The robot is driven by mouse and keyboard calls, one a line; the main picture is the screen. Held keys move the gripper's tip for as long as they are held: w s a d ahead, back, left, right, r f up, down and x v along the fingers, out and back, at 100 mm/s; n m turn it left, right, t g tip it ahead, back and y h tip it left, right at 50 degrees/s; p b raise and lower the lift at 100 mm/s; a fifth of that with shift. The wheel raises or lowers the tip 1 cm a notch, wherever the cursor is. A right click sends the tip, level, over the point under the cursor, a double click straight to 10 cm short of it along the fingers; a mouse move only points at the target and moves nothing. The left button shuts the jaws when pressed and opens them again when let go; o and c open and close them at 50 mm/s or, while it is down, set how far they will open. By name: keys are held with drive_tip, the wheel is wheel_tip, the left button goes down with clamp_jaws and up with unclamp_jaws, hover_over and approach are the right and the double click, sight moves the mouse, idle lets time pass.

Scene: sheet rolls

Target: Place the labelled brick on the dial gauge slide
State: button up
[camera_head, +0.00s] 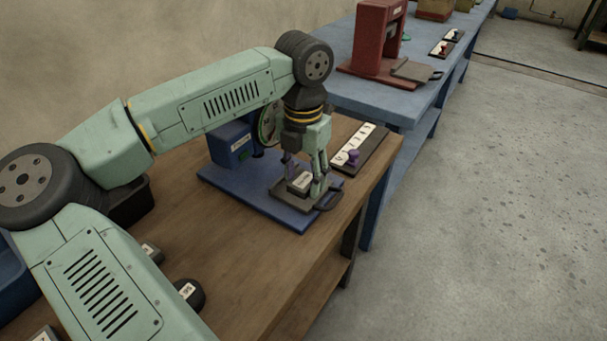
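My gripper (304,178) points straight down over the dial gauge slide (283,198), a dark plate with a loop handle at its front right. The labelled brick (299,184), small and dark with a white label on top, sits low between my fingertips, on or just above the slide. One finger is at its right side, the other behind its left side. I cannot tell whether the fingers press on it. The dial gauge (232,142) has a blue body and blue base (225,178); its round dial is partly hidden by my wrist.
A dark board with white labels and a purple knob (353,157) lies right of the gauge. A red press (376,45) stands on the blue bench (385,103) behind. Small labelled dark pieces (187,292) lie on the wooden table (245,255) near my arm. The table's front middle is clear.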

sight(303, 180)
wheel_tip(303, 180, up, 12)
drive_tip(key=shift+r+b, duration=0.2)
drive_tip(key=shift+b, duration=0.25)
idle(1.4)
